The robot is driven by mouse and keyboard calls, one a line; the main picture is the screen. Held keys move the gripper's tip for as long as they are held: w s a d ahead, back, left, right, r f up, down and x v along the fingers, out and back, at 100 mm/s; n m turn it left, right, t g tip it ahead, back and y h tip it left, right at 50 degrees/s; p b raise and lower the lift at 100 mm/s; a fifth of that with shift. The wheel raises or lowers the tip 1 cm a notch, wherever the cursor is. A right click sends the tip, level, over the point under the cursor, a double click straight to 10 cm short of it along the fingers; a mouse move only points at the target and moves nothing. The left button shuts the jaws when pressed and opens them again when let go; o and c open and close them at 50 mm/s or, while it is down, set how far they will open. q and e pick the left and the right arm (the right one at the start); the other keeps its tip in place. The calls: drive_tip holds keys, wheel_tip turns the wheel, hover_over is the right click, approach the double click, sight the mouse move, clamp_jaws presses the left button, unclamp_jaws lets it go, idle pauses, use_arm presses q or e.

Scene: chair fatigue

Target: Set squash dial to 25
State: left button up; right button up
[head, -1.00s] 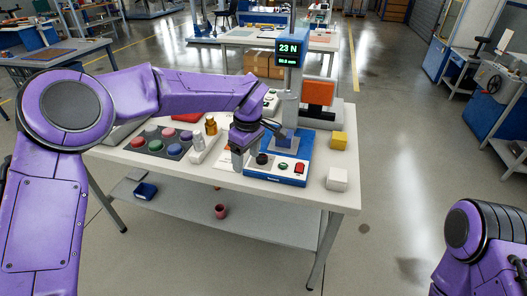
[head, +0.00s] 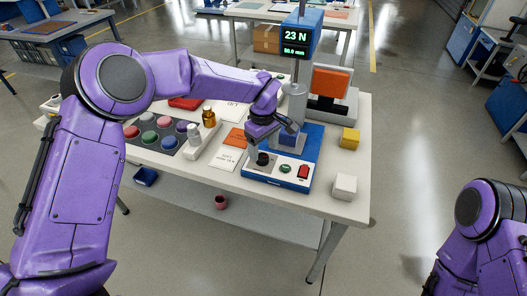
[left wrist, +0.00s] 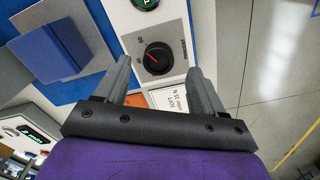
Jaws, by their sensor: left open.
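The squash dial (head: 263,159) is a black round knob on the white front panel of the blue-based press machine (head: 312,150). In the left wrist view the dial (left wrist: 157,58) shows a red pointer line and small scale marks too small to read surely. My left gripper (head: 257,150) is open just above the dial. In the left wrist view its fingers (left wrist: 160,70) stand on either side of the knob, apart from it. The display (head: 296,42) reads 23 N, with a smaller green line below. My right arm shows at the lower right; its gripper is out of frame.
A green button (head: 286,168) and a red switch (head: 303,172) sit right of the dial. A yellow block (head: 350,138) and a white block (head: 345,186) stand to the right.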

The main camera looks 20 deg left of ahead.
sight(263, 157)
use_arm(q)
drive_tip(key=f, duration=0.3)
drive_tip(key=shift+w, duration=0.2)
drive_tip(key=shift+f, duration=0.35)
drive_tip(key=shift+s, duration=0.1)
drive_tip(key=c, duration=1.1)
drive_tip(key=shift+o, duration=0.2)
